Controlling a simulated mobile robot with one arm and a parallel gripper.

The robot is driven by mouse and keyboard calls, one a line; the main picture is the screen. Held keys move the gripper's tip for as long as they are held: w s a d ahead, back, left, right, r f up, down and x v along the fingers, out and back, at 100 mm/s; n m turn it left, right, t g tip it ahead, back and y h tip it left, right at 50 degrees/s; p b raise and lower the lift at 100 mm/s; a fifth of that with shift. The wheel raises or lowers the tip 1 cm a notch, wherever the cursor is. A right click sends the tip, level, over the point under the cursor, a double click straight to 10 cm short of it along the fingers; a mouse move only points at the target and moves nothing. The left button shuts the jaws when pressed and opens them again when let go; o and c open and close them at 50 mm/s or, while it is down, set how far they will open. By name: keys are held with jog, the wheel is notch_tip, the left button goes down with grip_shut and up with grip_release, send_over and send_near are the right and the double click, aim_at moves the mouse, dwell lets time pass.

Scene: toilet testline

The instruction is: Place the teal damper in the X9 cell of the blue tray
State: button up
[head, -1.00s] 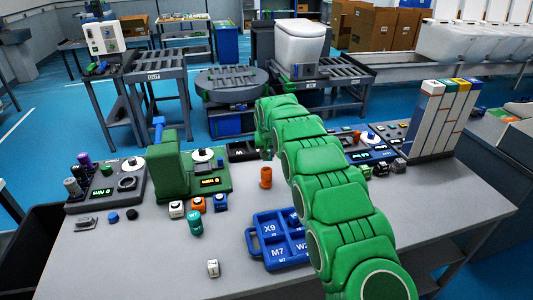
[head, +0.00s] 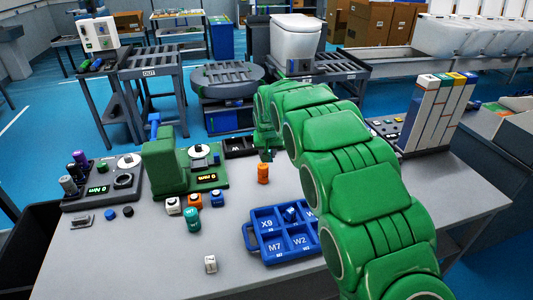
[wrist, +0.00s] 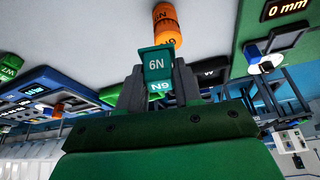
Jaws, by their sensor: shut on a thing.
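My gripper (wrist: 157,88) is shut on a teal damper (wrist: 157,64) marked 6N, held between the two grey fingers in the wrist view. In the head view the damper shows as a small teal spot (head: 267,155), held just behind an orange cylinder (head: 263,173). The blue tray (head: 250,238) lies on the table nearer to me, to the right of centre. Its X9 cell (head: 267,223) is at the back left and looks empty. Cells M7 and W2 are in front.
Another teal cylinder (head: 191,219) stands left of the tray, near several small cubes. A green press (head: 165,165) stands behind them. The table between the teal cylinder and the tray is clear.

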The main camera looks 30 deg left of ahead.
jog(key=s+d+n+g+y, duration=0.1)
jog(key=s+d+n, duration=0.35)
jog(key=d, duration=0.35)
jog(key=s+d+r+n+g, duration=0.1)
jog(key=s+d+n+g, duration=0.3)
jog(key=s+n, duration=0.55)
jog(key=s+d+n+g, duration=0.2)
jog(key=s+d+n, duration=0.4)
jog(key=s, duration=0.6)
send_over(262, 225)
jog(key=d, duration=0.2)
jog(key=f, duration=0.8)
jog(key=shift+w+f, duration=0.2)
jog(key=shift+f, duration=0.05)
jog(key=shift+w+a+f, duration=0.4)
jog(key=shift+f, duration=0.3)
jog(key=shift+w+f, duration=0.1)
jog(key=shift+f, duration=1.45)
